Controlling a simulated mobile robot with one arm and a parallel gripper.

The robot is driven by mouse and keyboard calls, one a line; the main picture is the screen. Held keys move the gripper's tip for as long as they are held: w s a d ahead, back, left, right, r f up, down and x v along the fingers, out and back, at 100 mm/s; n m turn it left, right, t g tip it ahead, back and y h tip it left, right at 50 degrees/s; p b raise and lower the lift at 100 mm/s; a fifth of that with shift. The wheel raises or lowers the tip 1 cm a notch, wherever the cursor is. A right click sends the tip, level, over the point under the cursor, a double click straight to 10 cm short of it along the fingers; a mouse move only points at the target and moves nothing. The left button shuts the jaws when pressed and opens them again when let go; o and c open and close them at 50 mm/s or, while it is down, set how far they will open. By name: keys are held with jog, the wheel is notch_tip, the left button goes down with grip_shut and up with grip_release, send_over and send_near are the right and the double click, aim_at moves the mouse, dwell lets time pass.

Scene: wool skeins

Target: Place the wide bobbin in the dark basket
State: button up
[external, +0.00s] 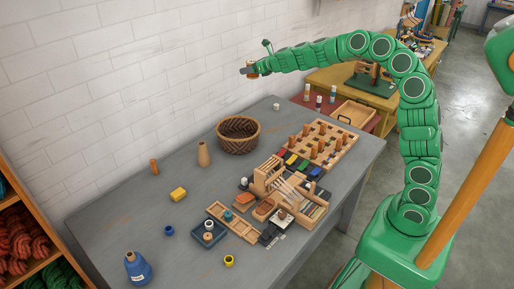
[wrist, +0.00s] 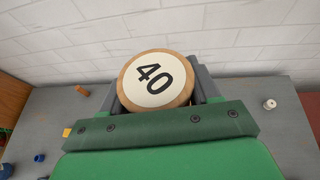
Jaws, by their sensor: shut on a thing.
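The wide bobbin (wrist: 156,80) is between my gripper's fingers, its round wooden-rimmed end with a white face marked 40 towards the wrist camera. My gripper (external: 247,70) is shut on it, high above the far part of the table, in front of the white wall. In the external view the held bobbin is small and mostly hidden by the fingers. The dark basket (external: 238,147), round and woven brown, stands on the grey table below my gripper and apart from it. Its visible inside looks empty.
The grey table (external: 128,214) carries a tan cone (external: 203,154) left of the basket, a yellow block (external: 178,194) and a blue bottle (external: 138,268). A wooden peg board (external: 320,145) and a small loom (external: 285,187) stand right and in front of the basket.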

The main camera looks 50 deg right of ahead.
jog(key=s+a+n+g+y, duration=0.2)
jog(key=s+a+n+y, duration=0.15)
jog(key=a, duration=0.25)
jog(key=n+g+y, duration=0.4)
jog(key=n+y, duration=0.2)
send_over(252, 165)
notch_tip(252, 165, down, 38)
jog(key=shift+w+r, duration=0.1)
jog(key=shift+r, duration=0.05)
dwell(0.5)
jog(key=o, duration=1)
jog(key=shift+o, duration=0.2)
jog(key=shift+o, duration=0.2)
jog(key=shift+v, duration=6)
